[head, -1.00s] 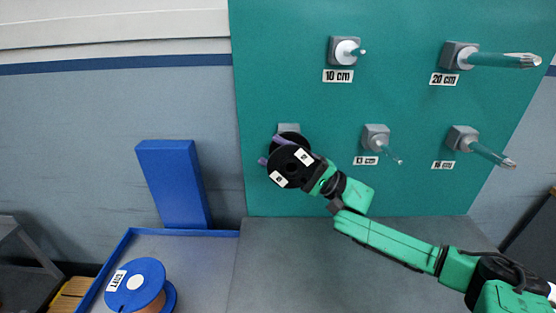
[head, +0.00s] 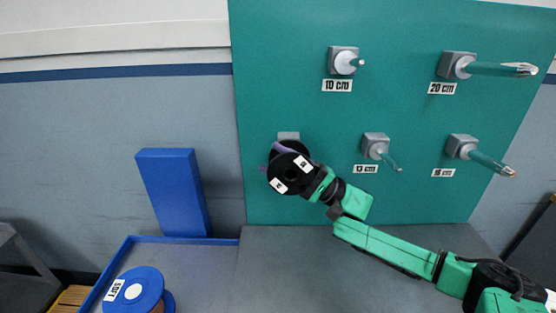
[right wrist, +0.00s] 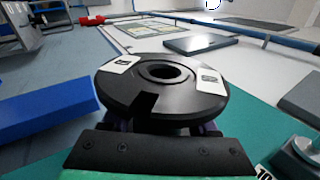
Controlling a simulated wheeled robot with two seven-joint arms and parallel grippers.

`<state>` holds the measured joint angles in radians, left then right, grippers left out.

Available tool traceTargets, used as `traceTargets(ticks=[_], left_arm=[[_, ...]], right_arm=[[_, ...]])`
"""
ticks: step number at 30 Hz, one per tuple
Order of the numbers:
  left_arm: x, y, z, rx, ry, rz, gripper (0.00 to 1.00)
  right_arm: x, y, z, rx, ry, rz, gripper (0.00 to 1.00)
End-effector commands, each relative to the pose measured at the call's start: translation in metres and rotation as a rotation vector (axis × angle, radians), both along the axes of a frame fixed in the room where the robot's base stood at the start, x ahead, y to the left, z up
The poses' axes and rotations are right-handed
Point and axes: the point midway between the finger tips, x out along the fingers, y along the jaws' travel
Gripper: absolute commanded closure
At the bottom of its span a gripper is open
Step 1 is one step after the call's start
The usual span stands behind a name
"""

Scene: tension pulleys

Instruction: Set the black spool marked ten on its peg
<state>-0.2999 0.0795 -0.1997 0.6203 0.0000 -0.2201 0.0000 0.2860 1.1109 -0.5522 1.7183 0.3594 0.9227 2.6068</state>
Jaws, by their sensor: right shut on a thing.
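A black spool (head: 290,174) with two small white labels is held by my right gripper (head: 273,159). Purple finger parts show at the spool's left side. The spool stands in front of the lower left grey mount (head: 288,136) on the green board and hides most of it. I cannot tell whether it touches a peg there. In the right wrist view the spool (right wrist: 165,88) lies across the jaws, its round centre hole empty. The peg labelled 10 cm (head: 345,62) is bare, above and to the right of the spool. My left gripper is not in view.
The green board (head: 310,110) also carries bare pegs at the upper right (head: 500,69), lower middle (head: 380,150) and lower right (head: 480,157). A blue spool (head: 138,289) sits in a blue-edged tray (head: 205,262) at lower left. A blue block (head: 172,190) stands behind it.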

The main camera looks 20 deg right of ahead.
Motion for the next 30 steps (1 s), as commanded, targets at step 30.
traceTargets(ticks=[30], left_arm=[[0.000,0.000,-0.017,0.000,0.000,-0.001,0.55]], right_arm=[[0.025,-0.012,-0.005,0.000,-0.002,-0.001,1.00]])
